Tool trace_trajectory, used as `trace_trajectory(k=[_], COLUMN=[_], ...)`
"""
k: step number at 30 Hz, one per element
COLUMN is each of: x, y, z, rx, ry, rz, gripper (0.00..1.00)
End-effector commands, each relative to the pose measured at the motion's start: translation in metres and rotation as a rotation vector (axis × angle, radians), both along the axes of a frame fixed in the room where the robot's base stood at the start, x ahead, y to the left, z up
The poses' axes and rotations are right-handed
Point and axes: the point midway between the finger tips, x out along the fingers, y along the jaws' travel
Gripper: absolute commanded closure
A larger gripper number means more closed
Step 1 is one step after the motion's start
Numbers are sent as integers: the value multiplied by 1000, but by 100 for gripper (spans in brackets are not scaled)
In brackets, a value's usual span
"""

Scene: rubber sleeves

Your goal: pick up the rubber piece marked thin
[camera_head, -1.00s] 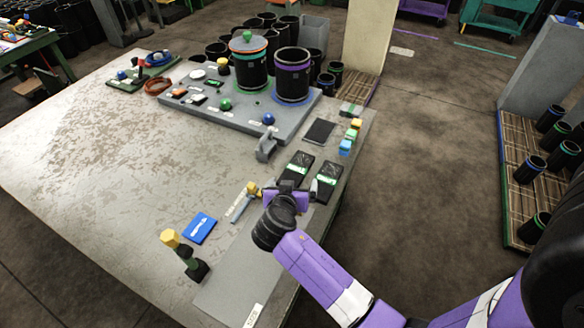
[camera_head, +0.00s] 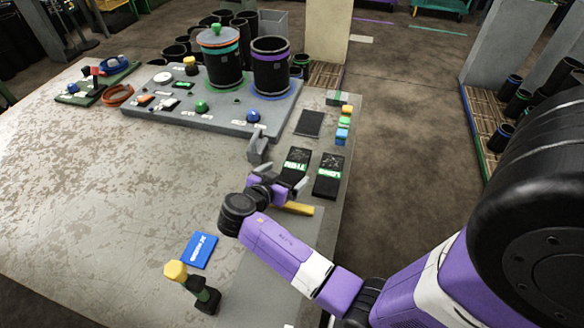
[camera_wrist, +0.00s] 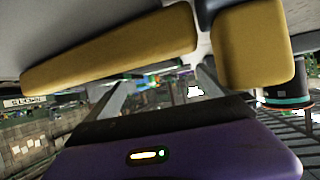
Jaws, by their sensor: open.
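Two black rubber pieces with green-and-white labels lie side by side near the right edge of the table. The left piece (camera_head: 296,160) has a label that seems to read "thin", though the letters are small. The right piece (camera_head: 329,174) has a label that I cannot read surely. My gripper (camera_head: 280,180) is open, low at the near end of the left piece, with one finger close to it. I cannot tell whether they touch. The wrist view shows no clear rubber piece; large yellow blocks (camera_wrist: 120,50) fill its top.
A yellow bar (camera_head: 298,209) is close beside my gripper. A grey clamp-like part (camera_head: 259,150) stands just behind. A blue card (camera_head: 199,250) and a yellow-topped tool (camera_head: 195,285) are at the front. A grey board (camera_head: 170,112) with black cylinders stands at the back.

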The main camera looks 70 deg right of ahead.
Motion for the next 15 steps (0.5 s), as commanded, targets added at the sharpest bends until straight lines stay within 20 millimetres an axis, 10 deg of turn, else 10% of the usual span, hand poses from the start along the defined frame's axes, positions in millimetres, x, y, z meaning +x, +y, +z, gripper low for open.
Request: trace_trajectory(k=[15], x=[-6], y=[-52], z=[-23], rx=[1], ry=[0], rz=[1], gripper=[0])
